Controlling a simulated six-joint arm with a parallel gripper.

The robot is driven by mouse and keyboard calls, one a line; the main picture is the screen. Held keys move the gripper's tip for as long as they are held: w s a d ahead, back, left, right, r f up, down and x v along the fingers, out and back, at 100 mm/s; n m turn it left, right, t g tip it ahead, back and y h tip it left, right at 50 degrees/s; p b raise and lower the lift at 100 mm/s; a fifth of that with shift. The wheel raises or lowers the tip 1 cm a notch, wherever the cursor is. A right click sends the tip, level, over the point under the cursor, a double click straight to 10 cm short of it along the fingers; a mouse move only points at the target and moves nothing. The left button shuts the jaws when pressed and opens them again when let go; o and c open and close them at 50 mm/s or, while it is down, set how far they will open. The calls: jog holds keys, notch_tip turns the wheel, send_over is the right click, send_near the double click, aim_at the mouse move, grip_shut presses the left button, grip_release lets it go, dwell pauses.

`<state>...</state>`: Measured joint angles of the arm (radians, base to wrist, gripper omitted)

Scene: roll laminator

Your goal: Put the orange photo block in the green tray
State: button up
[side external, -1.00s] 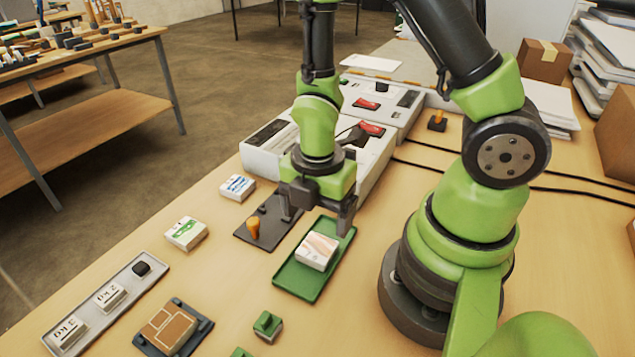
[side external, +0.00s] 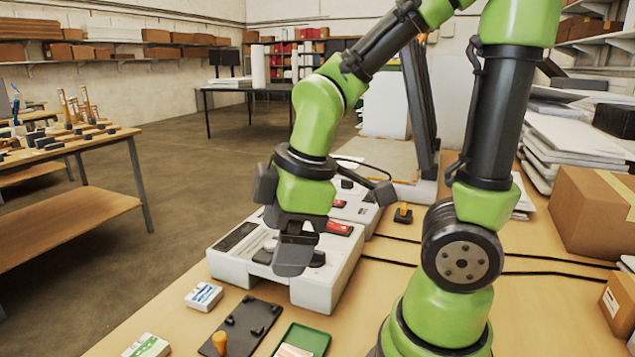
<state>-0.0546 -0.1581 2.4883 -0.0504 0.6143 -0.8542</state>
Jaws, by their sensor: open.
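The green tray (side external: 316,339) is at the bottom edge, partly cut off. A white block with a pale orange-pink printed top (side external: 293,350) lies in it, also cut off by the frame; it looks like the orange photo block. My gripper (side external: 292,262) is open and raised above the front of the white laminator (side external: 325,293), behind the tray and apart from the block. Its fingers overlap in this view, so the gap between them is hard to see. I see nothing held in it.
A dark plate with an orange peg (side external: 220,343) lies left of the tray. A blue-printed block (side external: 203,297) and a green-printed block (side external: 147,346) are farther left. Black cables (side external: 400,264) cross the table at right. Cardboard boxes (side external: 590,225) stand at far right.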

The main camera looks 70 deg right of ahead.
jog(key=s+r+m+t+y, duration=0.1)
jog(key=s+r+m+t, duration=0.3)
jog(key=r+m, duration=0.4)
jog(key=shift+s+a+r+m, duration=0.2)
jog(key=shift+s+a+m, duration=0.25)
jog(key=shift+m, duration=1.45)
jog(key=shift+d, duration=0.1)
